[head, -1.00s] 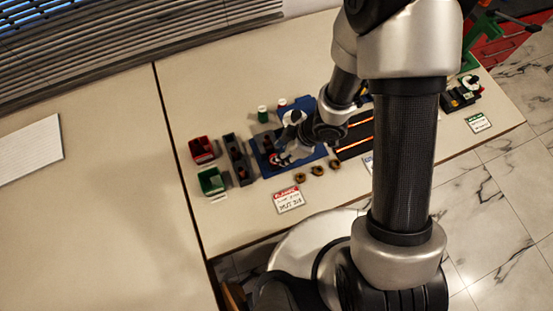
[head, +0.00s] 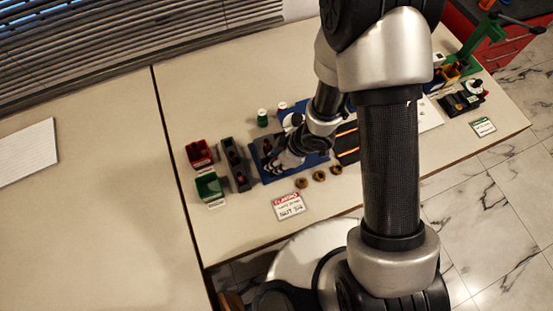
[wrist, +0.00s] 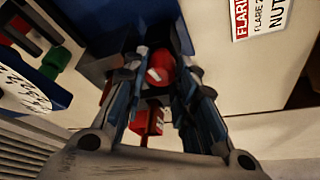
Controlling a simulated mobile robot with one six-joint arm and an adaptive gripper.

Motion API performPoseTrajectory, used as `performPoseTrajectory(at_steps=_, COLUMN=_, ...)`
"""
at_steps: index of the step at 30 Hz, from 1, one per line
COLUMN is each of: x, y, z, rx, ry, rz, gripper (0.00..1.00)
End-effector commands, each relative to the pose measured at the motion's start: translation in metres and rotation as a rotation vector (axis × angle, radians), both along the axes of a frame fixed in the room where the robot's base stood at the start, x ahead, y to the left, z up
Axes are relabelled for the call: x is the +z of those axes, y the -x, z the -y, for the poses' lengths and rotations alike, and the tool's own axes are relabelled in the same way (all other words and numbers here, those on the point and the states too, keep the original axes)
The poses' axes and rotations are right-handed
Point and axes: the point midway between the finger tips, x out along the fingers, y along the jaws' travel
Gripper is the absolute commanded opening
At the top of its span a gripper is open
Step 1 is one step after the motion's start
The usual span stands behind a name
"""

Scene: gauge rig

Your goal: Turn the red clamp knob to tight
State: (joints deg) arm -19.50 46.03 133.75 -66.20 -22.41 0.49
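The red clamp knob (wrist: 160,66), with a pale mark on its face, shows in the wrist view between my gripper's fingers (wrist: 160,78). One finger stands on each side of it, with narrow dark gaps, so the fingers look open around or just before the knob; contact cannot be told. In the head view my gripper (head: 283,163) is over the blue base plate (head: 258,150) and hides the knob. The blue plate also shows in the wrist view (wrist: 98,30). The knob's tight and loose marks cannot be made out.
A grey holder (head: 236,168), a red bin (head: 200,154) and a green bin (head: 209,186) stand to the left. Several brass-coloured rings (head: 319,176) and a flaring sign (head: 289,206) lie in front. A green-capped bottle (head: 262,118) stands behind. The left tabletop is mostly clear.

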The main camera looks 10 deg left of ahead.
Motion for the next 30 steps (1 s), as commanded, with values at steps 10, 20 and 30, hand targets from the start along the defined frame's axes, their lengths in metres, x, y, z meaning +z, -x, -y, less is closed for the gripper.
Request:
performPoseTrajectory(at_steps=10, x=-0.0008, y=0.0009, z=-0.0001, rx=-0.03, ry=0.0, rz=-0.001, gripper=0.02)
performPoseTrajectory(at_steps=20, x=-0.0005, y=0.0012, z=-0.0001, rx=-0.169, ry=0.0, rz=-0.001, gripper=0.02)
performPoseTrajectory(at_steps=30, x=0.0001, y=0.0011, z=0.0, rx=-0.17, ry=0.001, rz=-0.001, gripper=0.32)
